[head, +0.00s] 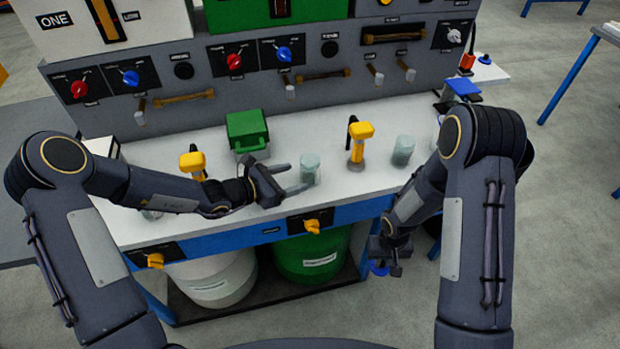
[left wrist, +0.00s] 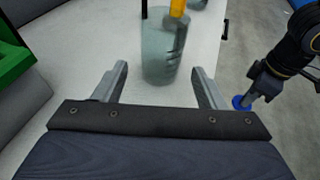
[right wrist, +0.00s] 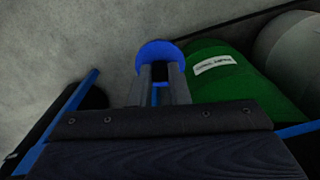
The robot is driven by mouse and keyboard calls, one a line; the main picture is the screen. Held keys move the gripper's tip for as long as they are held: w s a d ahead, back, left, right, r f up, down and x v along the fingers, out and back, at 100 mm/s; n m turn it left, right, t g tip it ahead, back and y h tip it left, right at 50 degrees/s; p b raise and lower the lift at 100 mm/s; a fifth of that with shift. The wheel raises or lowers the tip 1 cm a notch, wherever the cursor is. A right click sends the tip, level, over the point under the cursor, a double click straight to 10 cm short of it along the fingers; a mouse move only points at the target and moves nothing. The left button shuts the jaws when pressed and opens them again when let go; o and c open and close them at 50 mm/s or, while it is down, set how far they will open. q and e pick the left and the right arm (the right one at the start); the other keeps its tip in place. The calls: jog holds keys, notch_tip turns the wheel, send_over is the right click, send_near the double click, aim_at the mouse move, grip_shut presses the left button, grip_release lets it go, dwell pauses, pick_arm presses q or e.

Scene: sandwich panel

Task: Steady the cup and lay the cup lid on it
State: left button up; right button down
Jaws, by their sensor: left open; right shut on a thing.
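A translucent grey-green cup (head: 310,168) stands upright on the white worktop, and it also shows in the left wrist view (left wrist: 166,52). My left gripper (head: 296,178) is open, with its fingers on either side of the near part of the cup; I cannot tell whether they touch it. In the left wrist view the fingertips (left wrist: 158,75) are spread wide. My right gripper (head: 388,266) hangs in front of the bench, below the worktop. It is shut on the blue cup lid (right wrist: 161,55), which also shows in the head view (head: 378,268).
A second similar cup (head: 403,150) stands to the right. Yellow-topped taps (head: 360,131) rise from the worktop. A green box (head: 247,133) sits behind my left gripper. The worktop's front edge and blue rail (head: 270,230) lie between my grippers. A green drum (head: 310,262) stands below.

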aim_at(302, 176)
pick_arm(q)
jog(key=b+x, duration=0.2)
jog(key=x, duration=0.1)
jog(key=shift+w+d+f, duration=0.1)
jog(key=shift+d+f, duration=0.15)
jog(key=shift+d, duration=0.05)
pick_arm(e)
notch_tip(302, 176, down, 2)
jog(key=shift+f, duration=0.25)
pick_arm(q)
jog(key=shift+w+d+b, duration=0.4)
jog(key=shift+w+d, duration=0.1)
jog(key=shift+d, duration=0.15)
pick_arm(e)
jog(key=shift+f, duration=0.4)
pick_arm(q)
jog(key=shift+c, duration=0.4)
jog(key=c, duration=0.5)
